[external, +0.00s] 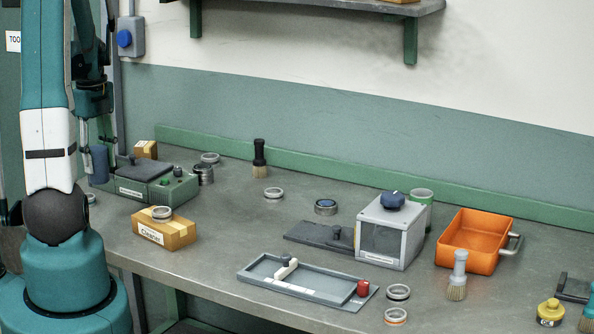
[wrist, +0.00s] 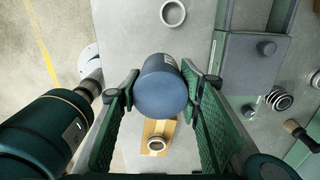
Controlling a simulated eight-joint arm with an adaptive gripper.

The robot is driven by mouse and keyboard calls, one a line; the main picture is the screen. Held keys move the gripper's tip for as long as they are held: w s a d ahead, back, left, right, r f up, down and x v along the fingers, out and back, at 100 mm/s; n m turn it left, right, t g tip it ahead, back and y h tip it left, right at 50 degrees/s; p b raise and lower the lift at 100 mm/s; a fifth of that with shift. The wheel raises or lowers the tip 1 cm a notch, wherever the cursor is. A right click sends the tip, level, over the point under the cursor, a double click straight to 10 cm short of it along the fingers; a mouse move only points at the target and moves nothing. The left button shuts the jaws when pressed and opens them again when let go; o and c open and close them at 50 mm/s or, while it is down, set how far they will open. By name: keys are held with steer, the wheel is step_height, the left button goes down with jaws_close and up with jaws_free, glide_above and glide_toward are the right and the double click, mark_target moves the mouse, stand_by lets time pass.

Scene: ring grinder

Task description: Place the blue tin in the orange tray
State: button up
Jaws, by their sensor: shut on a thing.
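The blue tin (wrist: 160,88) is a dark blue cylinder held between the two green finger pads of my gripper (wrist: 162,92) in the wrist view. In the external view the tin (external: 99,164) shows partly beside my arm at the left, in front of the green machine's left end. My gripper (external: 98,130) is partly hidden by my own arm there. The orange tray (external: 463,258) stands at the right of the bench, far from my gripper, with a grey handle on its right side. Its visible inside looks empty.
A cardboard box (external: 178,236) with a ring on it is at the front left. The green machine (external: 160,190), a flat grey fixture (external: 300,287) and a grey box with a blue knob (external: 392,240) stand between. A brush (external: 459,262) stands close before the tray.

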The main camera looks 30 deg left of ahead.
steer(key=w+d+r+m, duration=0.2)
steer(key=w+d+m, duration=0.2)
steer(key=w+d, duration=2.2)
steer(key=w+d+m+p, duration=0.1)
steer(key=w+d, duration=0.3)
steer(key=d, duration=0.9)
steer(key=w+d+m, duration=0.2)
steer(key=w+d, duration=0.1)
steer(key=d, duration=1)
steer(key=s+d+m, duration=0.1)
steer(key=s+d, duration=0.2)
steer(key=d, duration=1.8)
steer(key=s+d+f+m+p, duration=0.1)
steer(key=s+d, duration=0.3)
steer(key=d, duration=1.7)
steer(key=shift+m, duration=0.6)
steer(key=shift+f, duration=0.25)
step_height(320, 180, down, 6)
